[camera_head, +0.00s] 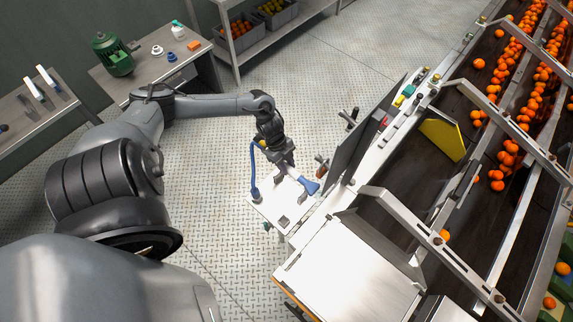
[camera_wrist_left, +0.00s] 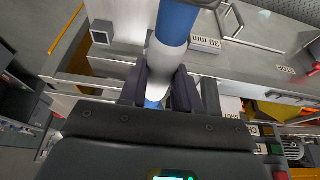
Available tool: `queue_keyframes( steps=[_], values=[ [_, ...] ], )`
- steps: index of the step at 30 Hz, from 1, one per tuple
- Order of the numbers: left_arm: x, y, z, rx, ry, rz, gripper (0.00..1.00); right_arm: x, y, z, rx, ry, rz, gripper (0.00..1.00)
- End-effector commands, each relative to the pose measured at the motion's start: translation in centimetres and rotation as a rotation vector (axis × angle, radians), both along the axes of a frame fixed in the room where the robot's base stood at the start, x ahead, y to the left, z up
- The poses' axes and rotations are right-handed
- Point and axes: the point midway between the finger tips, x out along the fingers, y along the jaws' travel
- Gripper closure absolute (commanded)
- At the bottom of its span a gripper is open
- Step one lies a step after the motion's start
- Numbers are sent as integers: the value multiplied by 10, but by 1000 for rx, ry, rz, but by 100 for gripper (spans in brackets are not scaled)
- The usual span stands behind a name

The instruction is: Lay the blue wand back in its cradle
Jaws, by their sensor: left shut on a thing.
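The blue wand (camera_wrist_left: 178,22) is a blue and white cylinder. In the wrist view it stands between the fingers of my left gripper (camera_wrist_left: 158,88), which is shut on its white part. In the head view my left gripper (camera_head: 287,168) is above a small pale shelf (camera_head: 268,207), with the wand's blue end (camera_head: 311,186) to its right. A blue hose (camera_head: 254,178) hangs left of the gripper. A small dark square fitting (camera_head: 283,220) stands on the shelf; I cannot tell whether it is the cradle. My right gripper is not in view.
A dark upright panel (camera_head: 352,140) and the conveyor (camera_head: 440,135) with oranges stand right of the shelf. A metal cover (camera_head: 350,272) lies in front.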

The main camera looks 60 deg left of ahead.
Motion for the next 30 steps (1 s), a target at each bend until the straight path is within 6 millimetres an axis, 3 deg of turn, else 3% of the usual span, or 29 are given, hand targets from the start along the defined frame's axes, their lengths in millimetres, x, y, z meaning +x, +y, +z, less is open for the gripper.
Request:
queue_keyframes(
  steps=[18,30],
  values=[
    [0,-1,-74,-1,0,0,100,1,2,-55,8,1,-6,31],
    [0,-1,-90,-1,-1,-1,100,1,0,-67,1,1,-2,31]
  ],
)
